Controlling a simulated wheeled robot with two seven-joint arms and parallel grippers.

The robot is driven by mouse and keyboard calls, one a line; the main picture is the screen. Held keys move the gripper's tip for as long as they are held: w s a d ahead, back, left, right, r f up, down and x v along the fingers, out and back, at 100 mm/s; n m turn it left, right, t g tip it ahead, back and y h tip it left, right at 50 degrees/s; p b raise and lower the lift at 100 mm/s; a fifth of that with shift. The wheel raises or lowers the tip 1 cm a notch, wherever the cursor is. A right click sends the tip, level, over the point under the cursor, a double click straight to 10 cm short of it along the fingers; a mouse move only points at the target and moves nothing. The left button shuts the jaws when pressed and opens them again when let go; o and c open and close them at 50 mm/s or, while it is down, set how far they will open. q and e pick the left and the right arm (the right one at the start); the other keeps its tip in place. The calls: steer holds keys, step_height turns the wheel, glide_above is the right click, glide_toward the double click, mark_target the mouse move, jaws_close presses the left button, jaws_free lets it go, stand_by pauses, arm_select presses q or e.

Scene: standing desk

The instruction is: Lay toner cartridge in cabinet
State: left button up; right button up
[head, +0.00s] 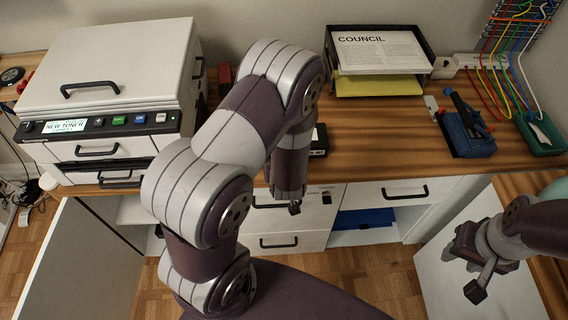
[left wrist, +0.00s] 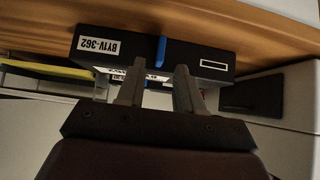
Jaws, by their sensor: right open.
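The toner cartridge (head: 318,140) is a black box on the desk, mostly hidden behind my left arm in the head view. In the left wrist view the black cartridge (left wrist: 205,57) shows a white label "BY1V-362" and a blue tab. My left gripper (left wrist: 158,82) has its fingers apart in front of the box, with the blue tab in line with the gap; contact cannot be told. My right gripper (head: 476,270) is open and empty at lower right. The cabinet (head: 292,222) is under the desk.
A printer (head: 110,75) reading "NEW TONER" stands at left. A paper tray (head: 430,62), a blue device (head: 467,135) and a green tray with cables (head: 540,135) are at right. A grey panel (head: 80,265) stands at lower left. A blue item (head: 365,218) lies in a cabinet compartment.

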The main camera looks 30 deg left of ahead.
arm_select(q)
steer(key=s+d+r+m+g+h, duration=0.3)
steer(key=s+d+r+h, duration=0.2)
steer(key=d+r, duration=0.4)
steer(key=s+a+r+m+g+p, duration=0.1)
steer(key=s+a+r+m+g, duration=0.1)
steer(key=s+r, duration=0.3)
steer(key=shift+s+a+r+m+g, duration=0.2)
steer(key=shift+s+a+m+g, duration=0.15)
steer(key=shift+m+g, duration=0.35)
